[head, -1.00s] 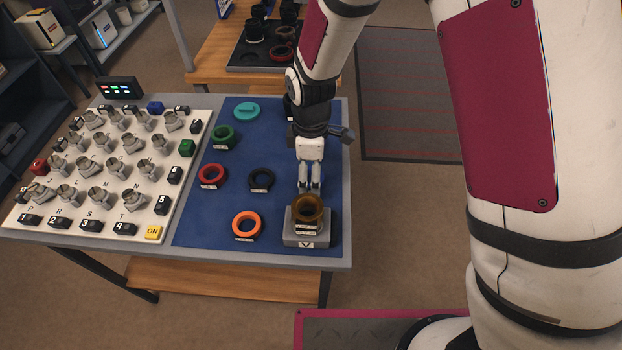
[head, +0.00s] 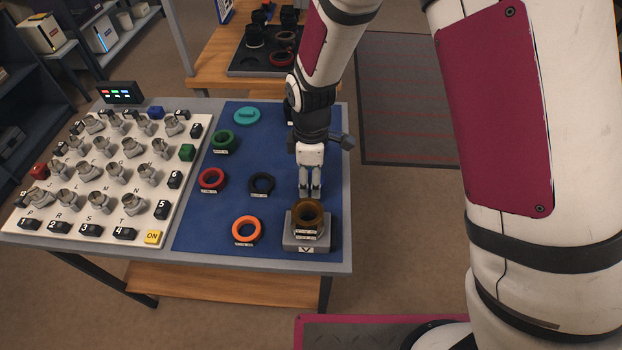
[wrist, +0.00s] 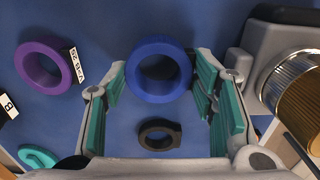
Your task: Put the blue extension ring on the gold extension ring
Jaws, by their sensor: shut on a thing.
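The blue extension ring (wrist: 160,71) is between the teal-padded fingers of my gripper (wrist: 160,85) in the wrist view, and the gripper is shut on it. In the head view my gripper (head: 310,190) points down just behind the gold ring, and the blue ring is hidden there. The gold extension ring (head: 307,214) sits on a grey stand (head: 307,243) at the front right of the blue mat. In the wrist view the ribbed gold ring (wrist: 299,88) is at the right edge, apart from the blue ring. I cannot tell how high the blue ring is above the mat.
On the mat lie a black ring (head: 261,184), an orange ring (head: 246,229), a red ring (head: 211,179), a green ring (head: 224,141) and a teal part (head: 247,115). A purple ring (wrist: 43,67) shows in the wrist view. A white panel (head: 100,195) with grey parts is left.

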